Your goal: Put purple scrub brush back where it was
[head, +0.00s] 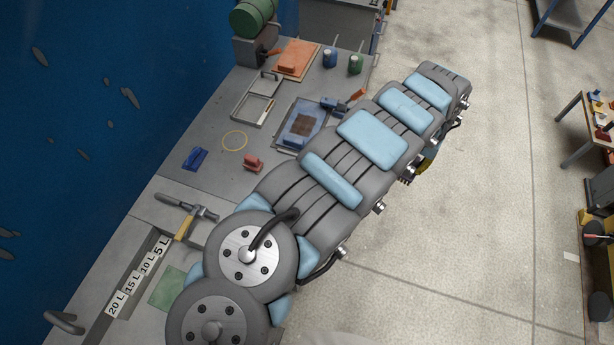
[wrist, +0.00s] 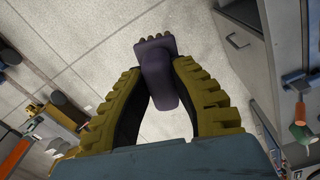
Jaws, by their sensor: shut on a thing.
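The purple scrub brush (wrist: 158,75) is between the two yellow-ridged fingers of my gripper (wrist: 160,82) in the wrist view. The fingers are shut on its purple handle, and its bristle end points away from me, above pale floor. In the head view, only a yellowish part of my gripper (head: 429,160) shows past the far part of my arm, off the bench's right side. The brush is hidden there. A thin yellow ring (head: 224,146) lies on a bare part of the grey bench (head: 222,180), with nothing inside it.
Near the ring are a blue tool (head: 195,158), a red block (head: 253,163) and an open metal frame (head: 240,108). A blue tray (head: 290,137), an orange board (head: 307,50) and blue and green cans (head: 355,64) stand farther back. My arm crosses the bench's right edge.

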